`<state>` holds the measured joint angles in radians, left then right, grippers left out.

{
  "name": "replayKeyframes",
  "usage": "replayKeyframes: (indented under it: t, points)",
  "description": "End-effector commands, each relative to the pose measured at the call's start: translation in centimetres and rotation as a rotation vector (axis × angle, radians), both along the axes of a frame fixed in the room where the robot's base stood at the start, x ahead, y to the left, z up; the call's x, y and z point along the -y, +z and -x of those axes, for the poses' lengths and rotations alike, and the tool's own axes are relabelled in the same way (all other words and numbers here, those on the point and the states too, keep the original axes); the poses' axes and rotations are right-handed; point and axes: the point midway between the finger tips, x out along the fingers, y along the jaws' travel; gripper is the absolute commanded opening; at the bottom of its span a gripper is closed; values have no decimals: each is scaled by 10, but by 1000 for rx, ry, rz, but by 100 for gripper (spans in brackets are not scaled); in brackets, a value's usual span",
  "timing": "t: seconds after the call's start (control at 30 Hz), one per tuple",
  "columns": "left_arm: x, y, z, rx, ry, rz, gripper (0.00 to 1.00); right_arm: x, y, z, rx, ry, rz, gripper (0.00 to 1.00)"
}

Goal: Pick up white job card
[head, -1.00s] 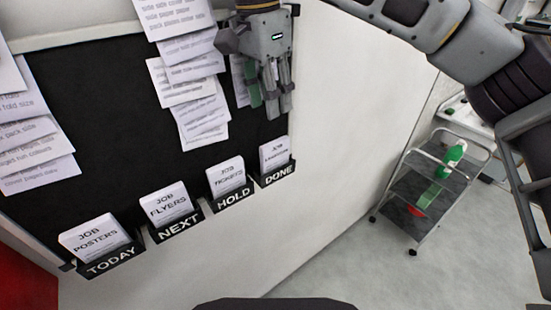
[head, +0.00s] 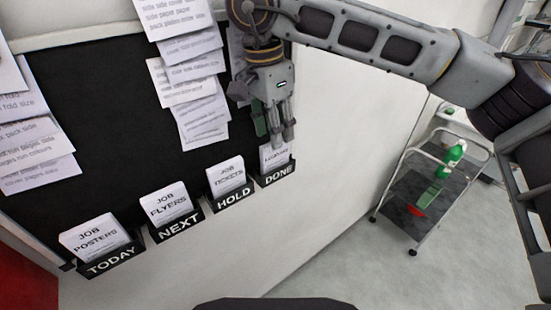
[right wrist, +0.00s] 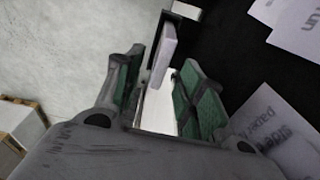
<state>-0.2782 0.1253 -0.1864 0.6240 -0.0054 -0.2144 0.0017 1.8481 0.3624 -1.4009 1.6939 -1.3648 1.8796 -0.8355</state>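White job cards stand upright in black labelled pockets along the board's lower edge. The DONE card (head: 272,160) is at the right, its top hidden behind my right gripper. My right gripper (head: 276,140) is open just above it, fingers pointing down. In the right wrist view, the white card (right wrist: 165,48) shows between and beyond the green-padded fingers (right wrist: 160,72), which are apart from it. The HOLD card (head: 226,175), NEXT card (head: 170,202) and TODAY card (head: 88,238) sit in their pockets. My left gripper is not in view.
Printed sheets (head: 190,85) hang on the black board (head: 105,130) left of my right gripper. More sheets (head: 35,150) hang at far left. A grey trolley (head: 425,195) with a green bottle (head: 453,155) stands at right. The white wall right of the pockets is clear.

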Motion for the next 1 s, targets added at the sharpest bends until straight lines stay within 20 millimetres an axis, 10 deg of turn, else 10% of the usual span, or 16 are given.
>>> replayKeyframes:
  t: [0.33, 1.0]
  points:
    - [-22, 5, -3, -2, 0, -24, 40, 2, -25, -2, -1, 0, 2, 39]
    - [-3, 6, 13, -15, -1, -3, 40, 4, -51, -4, 0, 0, 0, 39]
